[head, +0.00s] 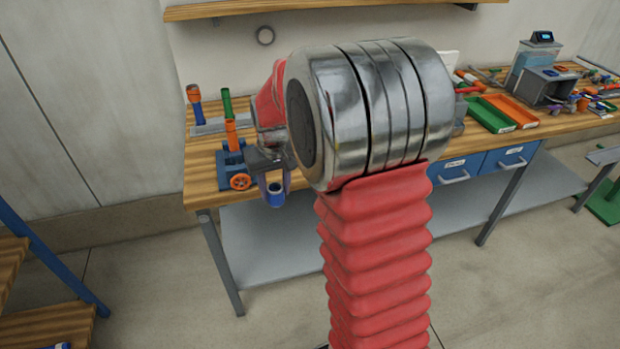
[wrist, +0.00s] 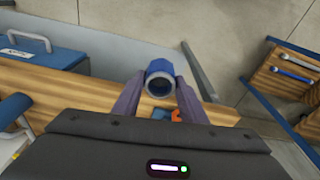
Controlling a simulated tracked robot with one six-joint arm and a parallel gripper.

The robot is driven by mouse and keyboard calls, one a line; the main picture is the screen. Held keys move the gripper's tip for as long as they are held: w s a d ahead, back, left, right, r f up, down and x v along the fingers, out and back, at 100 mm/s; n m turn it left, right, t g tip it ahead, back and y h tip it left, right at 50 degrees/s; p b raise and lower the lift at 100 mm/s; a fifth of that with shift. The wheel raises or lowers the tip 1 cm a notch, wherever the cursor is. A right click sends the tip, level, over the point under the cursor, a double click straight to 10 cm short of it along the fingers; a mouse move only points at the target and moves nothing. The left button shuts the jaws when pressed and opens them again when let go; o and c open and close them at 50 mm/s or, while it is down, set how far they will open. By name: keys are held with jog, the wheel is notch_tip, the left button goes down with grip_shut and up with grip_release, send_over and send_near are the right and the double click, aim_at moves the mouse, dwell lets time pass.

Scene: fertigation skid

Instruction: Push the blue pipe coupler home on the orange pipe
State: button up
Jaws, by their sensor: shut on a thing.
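The blue pipe coupler (head: 275,197) is held between the fingers of my gripper (head: 274,184), in front of the bench's front edge and apart from the pipe. In the wrist view the coupler (wrist: 158,67) sits between both fingertips with its open round end facing the camera. The orange pipe (head: 231,134) stands upright in a blue vise (head: 230,160) with an orange handwheel (head: 240,181), left of my gripper in the head view. In the wrist view only a small orange piece (wrist: 176,115) shows beside the right finger; I cannot tell which part it is.
A grey rack (head: 215,126) behind the vise holds a blue pipe with an orange top (head: 195,97) and a green pipe (head: 227,103). Green (head: 487,116) and orange (head: 518,112) trays lie further right on the bench. A wooden shelf with wrenches (wrist: 295,66) shows right in the wrist view.

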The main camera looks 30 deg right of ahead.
jog(key=w+a+f+n, duration=0.2)
jog(key=a+f, duration=0.1)
jog(key=a, duration=0.9)
jog(key=shift+a+f, duration=0.2)
